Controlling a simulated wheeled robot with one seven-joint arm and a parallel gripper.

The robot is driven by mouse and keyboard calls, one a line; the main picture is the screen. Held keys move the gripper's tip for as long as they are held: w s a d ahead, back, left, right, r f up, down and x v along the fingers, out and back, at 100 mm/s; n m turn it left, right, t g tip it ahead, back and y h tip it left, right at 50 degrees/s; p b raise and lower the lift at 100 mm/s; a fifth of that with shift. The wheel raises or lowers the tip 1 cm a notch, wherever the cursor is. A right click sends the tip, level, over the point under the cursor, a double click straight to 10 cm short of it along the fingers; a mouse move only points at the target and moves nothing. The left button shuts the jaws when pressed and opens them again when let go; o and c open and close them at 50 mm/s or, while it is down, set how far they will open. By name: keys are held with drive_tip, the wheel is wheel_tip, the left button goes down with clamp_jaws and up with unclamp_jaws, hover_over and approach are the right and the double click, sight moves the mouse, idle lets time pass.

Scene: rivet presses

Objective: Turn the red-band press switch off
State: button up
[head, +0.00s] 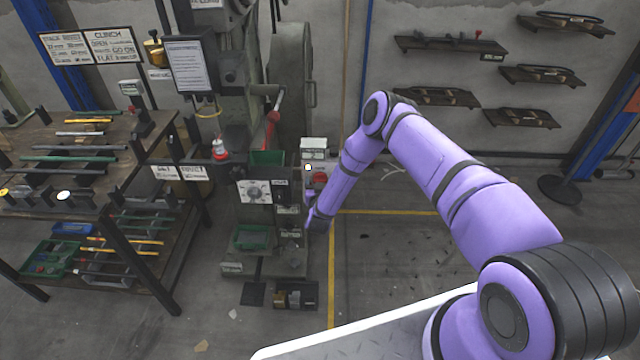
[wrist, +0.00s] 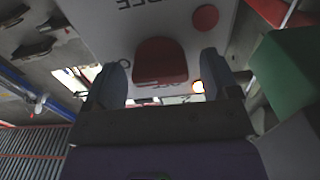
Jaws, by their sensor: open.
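The press (head: 262,195) stands in the middle of the head view, with a red-handled lever (head: 271,120). On its right side is a pale switch box (head: 314,145) with a lit lamp (head: 308,167) and a red part (head: 320,178). My gripper (head: 312,203) is beside this box, partly hidden by my wrist. In the wrist view a dark red switch paddle (wrist: 160,62) shows between my two open fingers (wrist: 161,82), on a grey lettered panel (wrist: 110,30). I cannot tell whether the fingers touch it. The lit lamp (wrist: 198,87) is by the right finger.
A workbench (head: 150,135) with rods and tools stands left of the press. A green bin (head: 252,238) sits low on the press. Shelves (head: 450,45) hang on the back wall. The floor right of the yellow line (head: 331,270) is mostly clear.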

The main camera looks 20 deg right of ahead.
drive_tip(key=c, duration=0.9)
drive_tip(key=shift+n, duration=9)
